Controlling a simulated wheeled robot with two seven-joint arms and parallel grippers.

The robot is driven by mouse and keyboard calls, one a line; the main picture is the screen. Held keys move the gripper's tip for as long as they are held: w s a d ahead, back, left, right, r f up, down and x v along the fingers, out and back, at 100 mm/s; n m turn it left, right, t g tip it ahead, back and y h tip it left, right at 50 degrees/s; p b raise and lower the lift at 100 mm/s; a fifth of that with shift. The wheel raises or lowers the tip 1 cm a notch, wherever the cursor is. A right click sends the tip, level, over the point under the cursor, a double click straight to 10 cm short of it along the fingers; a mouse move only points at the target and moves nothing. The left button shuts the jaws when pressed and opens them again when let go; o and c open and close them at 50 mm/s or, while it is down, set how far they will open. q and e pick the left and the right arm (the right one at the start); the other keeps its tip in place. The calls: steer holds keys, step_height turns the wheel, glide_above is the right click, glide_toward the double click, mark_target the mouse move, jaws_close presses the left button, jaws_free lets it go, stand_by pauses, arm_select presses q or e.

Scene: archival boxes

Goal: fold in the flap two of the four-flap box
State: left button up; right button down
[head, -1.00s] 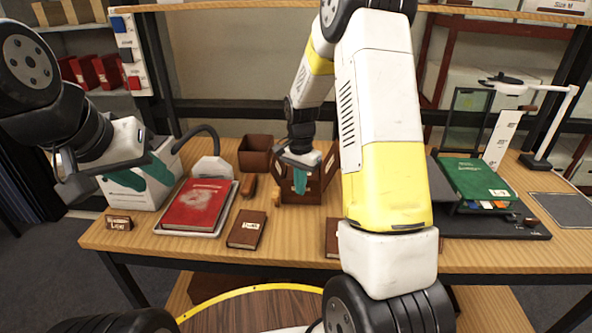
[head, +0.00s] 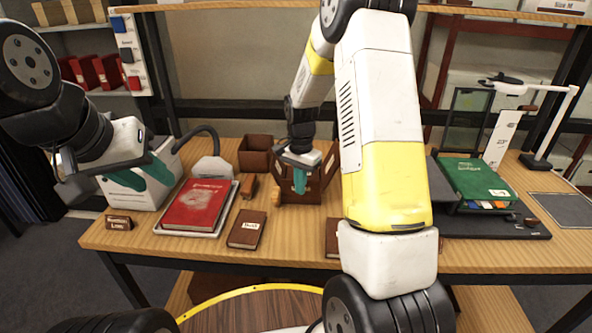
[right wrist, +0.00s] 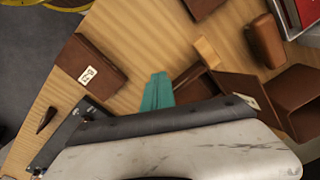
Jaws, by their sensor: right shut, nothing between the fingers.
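The brown four-flap box (head: 292,194) stands near the middle of the table in the head view, with a raised flap (head: 329,164) on its right side. My right gripper (head: 300,183) is shut and empty, pointing down in front of and over the box. I cannot tell whether its fingertips touch a flap. In the right wrist view its shut teal fingers (right wrist: 158,92) are beside a brown part of the box (right wrist: 195,82); the gripper body hides most of the box. My left gripper (head: 145,174) is open and empty, in front of a white box at the left.
A red book (head: 196,204) on a white tray, a small brown book (head: 246,230), a brown block (head: 249,187) and an open brown bin (head: 255,153) stand left of the box. A green book (head: 476,178) is at the right. My right arm hides table space beside the box.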

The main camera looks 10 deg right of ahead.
steer(key=shift+w+d+f, duration=0.1)
steer(key=shift+w+d, duration=0.15)
steer(key=shift+w, duration=0.55)
steer(key=shift+w+d+f, duration=0.1)
steer(key=shift+w+d, duration=0.2)
steer(key=shift+w, duration=0.5)
steer(key=shift+w+d+f, duration=0.1)
steer(key=shift+w+d, duration=0.15)
steer(key=shift+w, duration=0.55)
steer(key=shift+s+a+r, duration=0.15)
steer(key=shift+s+r, duration=0.3)
steer(key=shift+r, duration=1.3)
steer(key=shift+s+a+r, duration=0.2)
steer(key=shift+s+r, duration=0.25)
steer(key=shift+r, duration=1.35)
steer(key=shift+s+a+r, duration=0.15)
steer(key=shift+s+r, duration=0.3)
steer(key=shift+r, duration=1.3)
steer(key=s+a+r+n+t+y, duration=0.2)
steer(key=s+r+n+t, duration=0.3)
steer(key=s+r, duration=1.1)
steer(key=s+f+n+t, duration=0.1)
steer(key=s+n, duration=0.3)
steer(key=s, duration=0.6)
steer(key=shift+s+a+f+n, duration=0.25)
steer(key=shift+a+n, duration=0.15)
steer(key=shift+w, duration=0.15)
